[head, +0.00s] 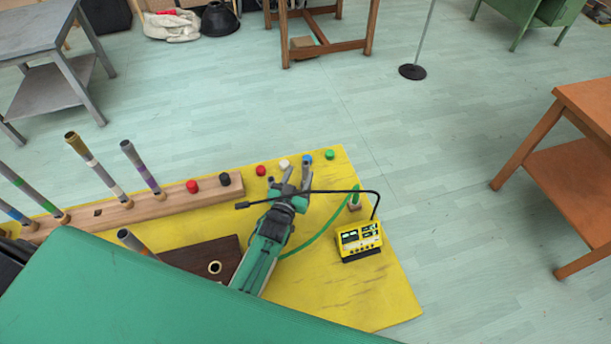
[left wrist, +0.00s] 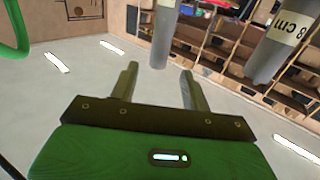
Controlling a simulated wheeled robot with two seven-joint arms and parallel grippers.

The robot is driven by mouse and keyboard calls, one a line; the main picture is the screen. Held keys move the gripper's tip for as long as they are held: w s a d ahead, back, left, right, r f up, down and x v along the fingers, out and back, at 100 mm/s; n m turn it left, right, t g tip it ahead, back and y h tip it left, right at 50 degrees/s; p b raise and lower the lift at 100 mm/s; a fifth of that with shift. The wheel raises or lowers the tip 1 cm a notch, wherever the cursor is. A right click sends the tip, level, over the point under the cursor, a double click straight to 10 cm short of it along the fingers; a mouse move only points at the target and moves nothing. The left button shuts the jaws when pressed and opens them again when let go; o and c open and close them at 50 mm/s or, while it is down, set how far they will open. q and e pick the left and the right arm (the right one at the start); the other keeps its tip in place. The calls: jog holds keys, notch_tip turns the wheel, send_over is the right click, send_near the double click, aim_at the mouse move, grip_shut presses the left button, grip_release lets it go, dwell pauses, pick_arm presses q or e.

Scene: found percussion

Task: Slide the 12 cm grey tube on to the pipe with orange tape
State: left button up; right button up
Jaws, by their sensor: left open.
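My left gripper (head: 297,176) reaches over the yellow mat, fingers apart and empty; its fingers also show in the left wrist view (left wrist: 158,88). Several upright pipes stand along a wooden rail (head: 150,208) at the left. One pipe (head: 83,150) has a mustard-tan top and a white band. Another (head: 145,167) has purple tape. A grey tube (head: 130,239) with an orange-brown band shows nearer me, its lower end hidden. In the left wrist view are a plain grey tube (left wrist: 165,35) and one marked 8 cm (left wrist: 275,50), apart from the fingers. I cannot identify the 12 cm tube. My right gripper is out of view.
A yellow device (head: 360,240) stands right of my left arm; a thin black bent rod (head: 340,191) crosses near the gripper. Coloured caps, including a green one (head: 330,154), line the mat's far edge.

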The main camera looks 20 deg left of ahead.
aim_at(304, 168)
pick_arm(q)
jog(key=w, duration=0.1)
jog(key=w+b, duration=0.1)
jog(key=w, duration=0.1)
jog(key=w+f+b, duration=0.1)
jog(key=w, duration=0.1)
jog(key=shift+d, duration=0.25)
jog(key=shift+r, duration=0.2)
jog(key=shift+c, duration=0.2)
grip_shut()
